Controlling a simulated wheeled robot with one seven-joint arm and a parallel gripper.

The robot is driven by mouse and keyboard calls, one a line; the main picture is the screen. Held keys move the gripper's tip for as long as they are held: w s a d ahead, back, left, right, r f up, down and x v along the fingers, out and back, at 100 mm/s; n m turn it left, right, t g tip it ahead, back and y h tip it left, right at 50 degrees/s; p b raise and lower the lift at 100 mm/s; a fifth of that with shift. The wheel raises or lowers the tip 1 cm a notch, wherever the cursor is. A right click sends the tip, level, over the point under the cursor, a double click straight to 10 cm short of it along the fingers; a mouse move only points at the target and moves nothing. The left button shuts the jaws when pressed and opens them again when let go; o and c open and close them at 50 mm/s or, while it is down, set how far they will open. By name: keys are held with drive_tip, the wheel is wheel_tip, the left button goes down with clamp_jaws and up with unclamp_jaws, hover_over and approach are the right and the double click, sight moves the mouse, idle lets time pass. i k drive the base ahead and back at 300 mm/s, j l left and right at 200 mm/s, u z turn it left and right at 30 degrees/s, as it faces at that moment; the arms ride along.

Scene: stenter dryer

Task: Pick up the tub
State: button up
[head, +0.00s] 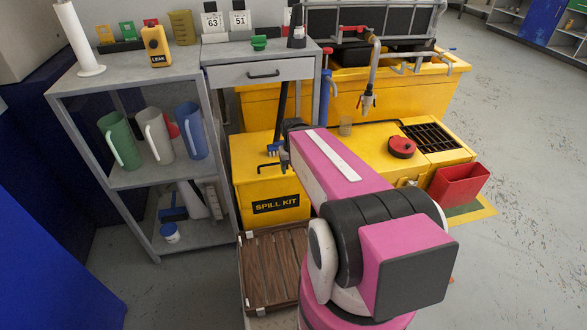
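A small white tub with a blue lid (170,233) stands on the bottom shelf of the grey rack at the left. It is upright, in front of a dustpan and brush. My pink arm reaches away from me over the floor, well to the right of the tub. Its far end, with what shows of my gripper (285,156), is by the spill kit bin, apart from the tub. My arm hides most of the gripper, and its fingers cannot be made out.
The grey rack (130,178) holds green, white and blue jugs on its middle shelf. A yellow spill kit bin (262,180) and brown slatted crate (270,270) stand right of it. A red open bin (458,186) is at the right. Floor in front of the rack is clear.

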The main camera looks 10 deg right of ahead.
sight(170, 230)
drive_tip(key=u, duration=1.5)
drive_tip(key=j+z, duration=0.25)
drive_tip(key=j, duration=0.25)
drive_tip(key=j+z, duration=0.2)
drive_tip(key=j, duration=0.35)
drive_tip(key=k+j+z, duration=0.1)
drive_tip(key=j+z, duration=0.15)
drive_tip(key=j, duration=0.25)
drive_tip(key=k+j+z, duration=0.2)
drive_tip(key=j, duration=0.3)
drive_tip(key=i+l, duration=0.1)
drive_tip(key=i, duration=0.15)
